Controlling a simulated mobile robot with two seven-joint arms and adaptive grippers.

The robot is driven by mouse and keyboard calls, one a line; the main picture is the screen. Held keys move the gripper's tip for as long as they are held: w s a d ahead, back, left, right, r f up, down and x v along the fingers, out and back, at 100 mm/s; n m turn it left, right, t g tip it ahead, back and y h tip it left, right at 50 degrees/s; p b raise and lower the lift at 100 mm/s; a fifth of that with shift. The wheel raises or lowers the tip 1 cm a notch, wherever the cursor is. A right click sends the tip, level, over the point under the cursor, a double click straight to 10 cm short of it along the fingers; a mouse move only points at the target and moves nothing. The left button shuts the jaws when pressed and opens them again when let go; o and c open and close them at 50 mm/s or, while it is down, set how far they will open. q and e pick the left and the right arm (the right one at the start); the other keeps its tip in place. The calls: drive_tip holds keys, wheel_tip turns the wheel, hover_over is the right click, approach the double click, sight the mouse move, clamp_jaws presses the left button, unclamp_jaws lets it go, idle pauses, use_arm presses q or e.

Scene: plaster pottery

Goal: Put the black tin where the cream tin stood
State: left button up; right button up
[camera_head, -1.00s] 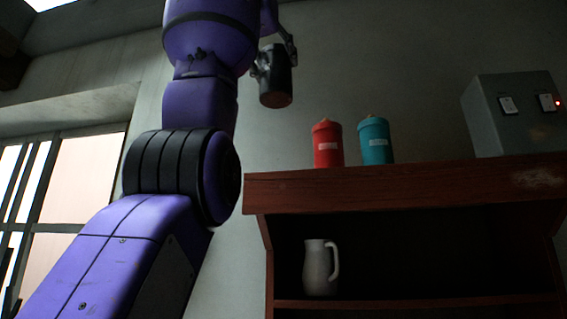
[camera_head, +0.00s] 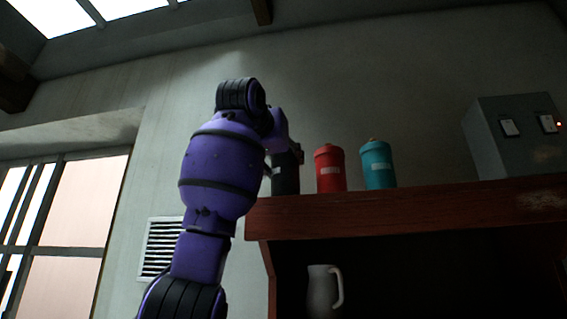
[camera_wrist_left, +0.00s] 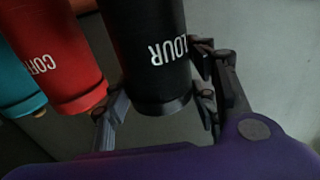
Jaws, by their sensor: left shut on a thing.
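The black tin (camera_head: 287,174) is at the left end of the shelf top, left of the red tin and at about its height. I cannot tell if its base rests on the wood. In the left wrist view the black tin (camera_wrist_left: 150,50) shows white lettering and stands between the fingers of my left gripper (camera_wrist_left: 160,104), which is shut on it. In the head view my left gripper (camera_head: 275,160) is partly hidden behind my own arm. No cream tin shows. My right gripper is not in view.
The red tin (camera_head: 329,170) stands close beside the black tin, with the teal tin (camera_head: 377,166) to its right. A grey switch box (camera_head: 515,135) is farther right. The wooden shelf (camera_head: 400,212) has a pale jug (camera_head: 322,292) inside. Shelf top between teal tin and box looks clear.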

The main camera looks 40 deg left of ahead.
use_arm(q)
drive_tip(key=shift+a+f, duration=0.15)
drive_tip(key=shift+f, duration=0.4)
drive_tip(key=o, duration=1.5)
drive_tip(key=shift+f, duration=0.1)
drive_tip(key=shift+s+d+r, duration=0.2)
drive_tip(key=shift+s+d, duration=0.05)
drive_tip(key=shift+s, duration=0.05)
drive_tip(key=v, duration=1.1)
drive_tip(key=shift+s+f, duration=0.1)
drive_tip(key=shift+s, duration=0.1)
